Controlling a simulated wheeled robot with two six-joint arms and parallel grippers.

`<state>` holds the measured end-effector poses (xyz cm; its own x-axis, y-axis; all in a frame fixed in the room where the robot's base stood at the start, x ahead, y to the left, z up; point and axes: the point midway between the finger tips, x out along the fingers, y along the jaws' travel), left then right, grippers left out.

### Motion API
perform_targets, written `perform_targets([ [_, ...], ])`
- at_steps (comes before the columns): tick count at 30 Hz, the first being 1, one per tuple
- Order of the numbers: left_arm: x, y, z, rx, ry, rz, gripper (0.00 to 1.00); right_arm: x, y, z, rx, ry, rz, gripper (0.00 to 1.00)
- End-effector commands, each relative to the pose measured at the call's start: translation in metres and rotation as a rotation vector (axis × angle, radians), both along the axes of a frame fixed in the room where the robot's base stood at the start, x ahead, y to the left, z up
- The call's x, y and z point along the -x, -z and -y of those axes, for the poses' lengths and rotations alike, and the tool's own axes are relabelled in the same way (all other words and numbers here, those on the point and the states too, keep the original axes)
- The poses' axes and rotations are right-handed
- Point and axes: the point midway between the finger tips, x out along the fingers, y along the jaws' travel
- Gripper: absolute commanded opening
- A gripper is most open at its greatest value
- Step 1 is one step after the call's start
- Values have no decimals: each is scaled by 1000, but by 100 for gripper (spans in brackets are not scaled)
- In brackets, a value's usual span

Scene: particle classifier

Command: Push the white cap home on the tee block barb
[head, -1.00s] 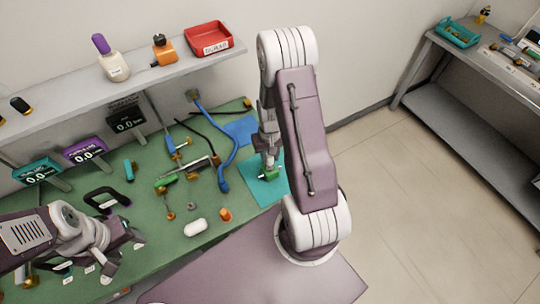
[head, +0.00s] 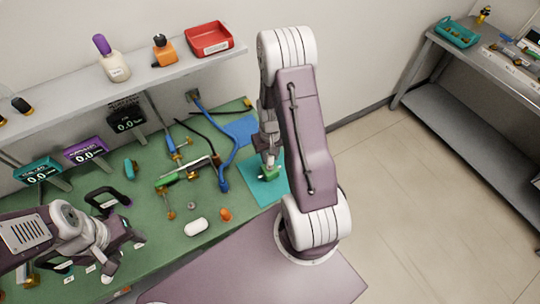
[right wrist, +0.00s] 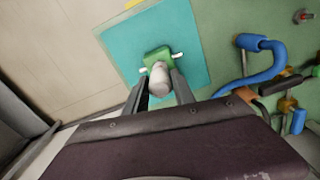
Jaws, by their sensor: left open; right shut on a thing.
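The green tee block (head: 268,173) sits on a teal mat (head: 257,192) at the table's right end. In the right wrist view the tee block (right wrist: 157,56) has white stubs on its two sides. My right gripper (right wrist: 159,79) is shut on the white cap (right wrist: 159,82). The cap is in line with the block and overlaps its near side in that view. The barb is hidden behind the cap, so I cannot tell how far the cap is on. In the head view my right gripper (head: 269,157) is just above the block. My left gripper (head: 124,258) is open and empty at the left.
A blue hose (head: 224,172) and brass fittings lie left of the mat. A white capsule-shaped part (head: 196,227) and an orange piece (head: 225,214) lie near the front edge. A shelf (head: 140,83) runs above the table's back.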

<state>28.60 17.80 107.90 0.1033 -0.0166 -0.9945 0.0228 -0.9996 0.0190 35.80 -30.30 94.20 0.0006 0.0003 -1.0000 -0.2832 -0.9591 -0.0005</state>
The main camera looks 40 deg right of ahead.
Motion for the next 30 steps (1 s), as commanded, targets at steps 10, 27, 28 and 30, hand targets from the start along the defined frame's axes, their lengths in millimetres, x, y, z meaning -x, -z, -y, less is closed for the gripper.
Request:
perform_targets([
  [10, 0, 0, 0, 0, 0, 0, 53, 0, 0, 0, 0, 0, 0, 0],
  [27, 0, 2, 0, 0, 0, 0, 53, 0, 5, 0, 0, -8, 0, 0],
  [28, 0, 3, 0, 0, 0, 0, 53, 0, 6, 0, 0, -8, 0, 0],
  [30, 0, 4, 0, 0, 0, 0, 53, 0, 7, 0, 0, -8, 0, 0],
])
